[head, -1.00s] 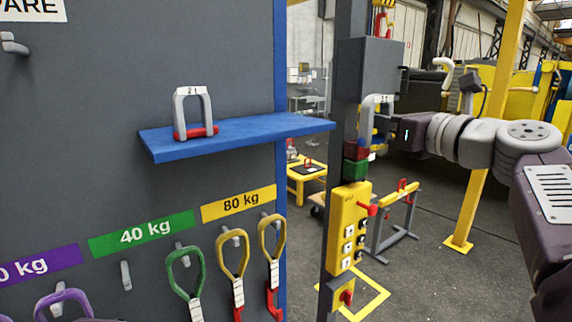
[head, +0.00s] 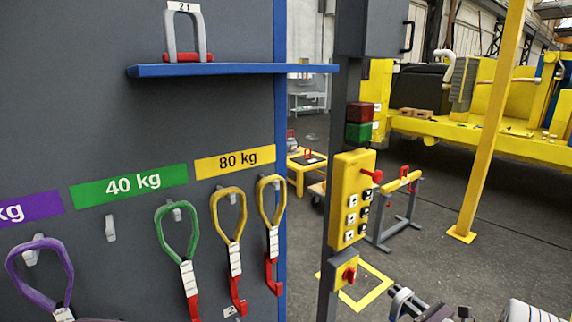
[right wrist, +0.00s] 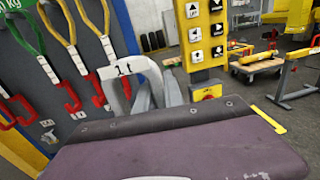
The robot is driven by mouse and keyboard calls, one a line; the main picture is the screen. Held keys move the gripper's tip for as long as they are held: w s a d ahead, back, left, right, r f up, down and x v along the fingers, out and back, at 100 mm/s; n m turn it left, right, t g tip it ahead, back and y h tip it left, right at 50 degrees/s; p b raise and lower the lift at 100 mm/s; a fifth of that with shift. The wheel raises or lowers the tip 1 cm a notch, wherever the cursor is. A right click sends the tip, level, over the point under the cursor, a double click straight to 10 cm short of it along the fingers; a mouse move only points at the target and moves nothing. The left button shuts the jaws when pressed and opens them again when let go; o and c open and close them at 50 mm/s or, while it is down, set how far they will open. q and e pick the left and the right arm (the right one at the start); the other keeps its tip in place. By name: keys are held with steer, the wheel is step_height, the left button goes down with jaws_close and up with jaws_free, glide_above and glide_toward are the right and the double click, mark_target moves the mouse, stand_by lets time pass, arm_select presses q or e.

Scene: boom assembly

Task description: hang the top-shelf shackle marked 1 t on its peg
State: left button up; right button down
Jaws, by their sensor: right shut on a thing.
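In the right wrist view, a pale grey shackle (right wrist: 144,66) with a white "1 t" tag is held in my right gripper (right wrist: 160,92). Its bow is up and its lower end is hidden behind the wrist. In the head view, my right gripper (head: 415,308) is cut off at the bottom right edge, low and right of the board. Small white tags and light pegs (right wrist: 49,136) show low on the board in the wrist view, left of the shackle; their marks are unreadable.
A grey shackle (head: 184,35) tagged 2 t stands on the blue shelf (head: 235,69). Green (head: 177,232), yellow (head: 228,222) and purple (head: 40,265) slings hang on the board. A post with a yellow control box (head: 350,198) stands between the board and my right gripper.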

steer(key=s+a+f+n+g+y+b, duration=0.25)
steer(key=s+f, duration=0.35)
steer(key=f, duration=0.3)
steer(key=s+a+f+n+g+y+b, duration=0.15)
steer(key=s+a+f, duration=0.3)
steer(key=f, duration=0.55)
arm_select(q)
step_height(320, 180, down, 6)
steer(key=shift+b, duration=0.4)
arm_select(e)
steer(key=s+a+r+n+g+y, duration=0.1)
steer(key=s+a+r, duration=0.1)
steer(key=s+a, duration=0.3)
steer(key=shift+s+a+r+y, duration=0.3)
steer(key=shift+a+r+y, duration=0.1)
steer(key=shift+a, duration=0.25)
